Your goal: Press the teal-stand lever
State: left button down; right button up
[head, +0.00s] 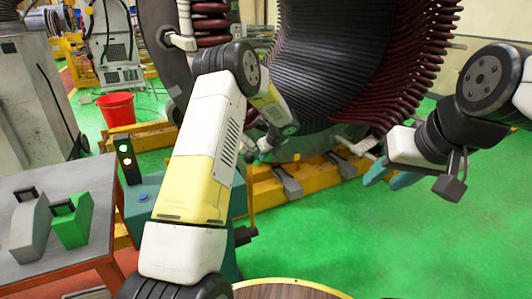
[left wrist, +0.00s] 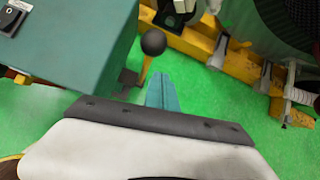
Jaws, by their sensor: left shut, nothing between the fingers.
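The teal stand (head: 143,211) is at lower left in the head view, partly hidden by my left arm. Its top shows in the left wrist view (left wrist: 75,50). The lever shows in the left wrist view as a black ball knob (left wrist: 153,42) on a short rod beside the stand, above a dark bracket (left wrist: 127,80). My left gripper (left wrist: 162,92) is shut and empty, its fingertips just below and right of the knob in the picture. I cannot tell whether they touch the lever. My right gripper (head: 388,175) is open and empty, far to the right.
A large stator (head: 330,60) stands behind on a yellow frame (head: 265,188). A table (head: 75,255) with a grey and a green block is at left, beside a signal light (head: 127,160). A red bucket (head: 117,109) is farther back. Green floor at right is clear.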

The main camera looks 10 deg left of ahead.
pick_arm(q)
notch_tip(320, 180, up, 9)
jog(key=shift+d+r, duration=0.2)
jog(key=shift+d, duration=0.2)
jog(key=s+a+r+n+h, duration=0.1)
jog(key=s+r+n, duration=0.55)
jog(key=s, duration=0.45)
jog(key=s+a+r+n+h, duration=0.1)
jog(key=s+r+n+h, duration=0.1)
jog(key=s+r+n, duration=0.7)
jog(key=s+d+n+h, duration=0.1)
jog(key=s+n, duration=0.4)
jog(key=s, duration=0.7)
jog(key=s+d+f+n+h, duration=0.1)
jog(key=s+n, duration=0.4)
jog(key=s, duration=0.7)
jog(key=shift+s+d+t+h, duration=0.3)
jog(key=shift+d+h, duration=0.35)
jog(key=shift+h, duration=0.25)
